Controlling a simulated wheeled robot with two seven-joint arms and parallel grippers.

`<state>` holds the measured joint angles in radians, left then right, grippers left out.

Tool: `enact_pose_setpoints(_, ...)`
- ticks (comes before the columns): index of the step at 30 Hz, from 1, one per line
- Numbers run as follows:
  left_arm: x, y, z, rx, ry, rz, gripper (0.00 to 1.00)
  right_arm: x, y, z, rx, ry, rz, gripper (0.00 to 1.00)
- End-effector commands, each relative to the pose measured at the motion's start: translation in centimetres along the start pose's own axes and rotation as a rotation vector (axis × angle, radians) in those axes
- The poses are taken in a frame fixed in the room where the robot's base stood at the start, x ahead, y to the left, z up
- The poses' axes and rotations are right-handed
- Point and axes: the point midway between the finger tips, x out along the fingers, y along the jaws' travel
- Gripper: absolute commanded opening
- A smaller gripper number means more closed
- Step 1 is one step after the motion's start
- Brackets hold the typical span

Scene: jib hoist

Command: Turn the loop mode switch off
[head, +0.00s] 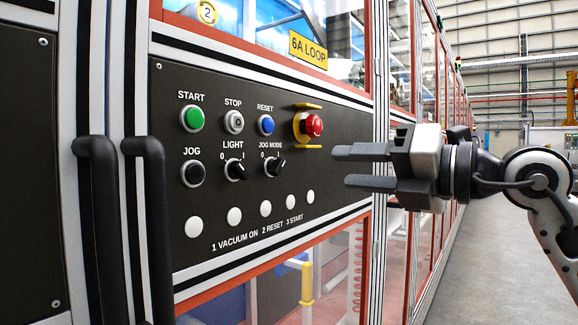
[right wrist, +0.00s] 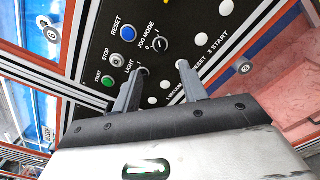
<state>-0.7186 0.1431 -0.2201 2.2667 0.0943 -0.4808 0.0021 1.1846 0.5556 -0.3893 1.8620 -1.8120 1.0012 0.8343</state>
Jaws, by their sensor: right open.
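No switch label reads "loop mode"; the panel has a rotary switch marked JOG MODE (head: 274,166) with positions 0 and 1, below the blue RESET button. A yellow 6A LOOP sign (head: 308,50) is above the panel. The black JOG MODE knob seems turned toward 1. It also shows in the right wrist view (right wrist: 159,45), just beyond the fingertips. My right gripper (head: 346,167) is open and empty, to the right of the knob and apart from it. It also shows in the right wrist view (right wrist: 161,68). My left gripper is not in view.
The LIGHT switch (head: 235,170) is just left of the JOG MODE knob. The green START button (head: 192,118), blue RESET button (head: 266,125) and red emergency stop (head: 312,125) are close by. White round buttons (head: 265,208) run below. Black handles (head: 149,225) stick out at left.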

Motion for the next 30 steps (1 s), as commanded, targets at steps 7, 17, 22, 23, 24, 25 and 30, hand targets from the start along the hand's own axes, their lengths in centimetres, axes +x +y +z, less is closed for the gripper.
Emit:
enact_pose_setpoints(7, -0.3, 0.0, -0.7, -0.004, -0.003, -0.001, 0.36, 5.7, 0.3, 0.1, 0.002, 0.003, 0.003, 0.43)
enact_pose_setpoints(17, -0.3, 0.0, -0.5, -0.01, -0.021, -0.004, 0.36, 10.8, 0.1, 0.0, 0.001, 0.001, 0.002, 0.43)
enact_pose_setpoints(22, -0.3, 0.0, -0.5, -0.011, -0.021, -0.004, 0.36, 11.6, 0.1, 0.0, -0.001, 0.0, 0.002, 0.43)
enact_pose_setpoints(23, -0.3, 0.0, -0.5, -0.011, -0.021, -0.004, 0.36, 11.6, 0.1, 0.0, -0.001, 0.0, 0.002, 0.43)
enact_pose_setpoints(24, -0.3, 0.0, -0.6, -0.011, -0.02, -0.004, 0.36, 11.6, 0.1, 0.0, -0.001, 0.0, 0.002, 0.43)
enact_pose_setpoints(25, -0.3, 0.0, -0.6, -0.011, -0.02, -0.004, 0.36, 11.6, 0.1, -0.1, -0.002, 0.0, 0.002, 0.43)
enact_pose_setpoints(30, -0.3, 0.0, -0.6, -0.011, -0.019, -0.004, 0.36, 11.6, 0.1, -0.1, -0.001, 0.0, 0.002, 0.37)
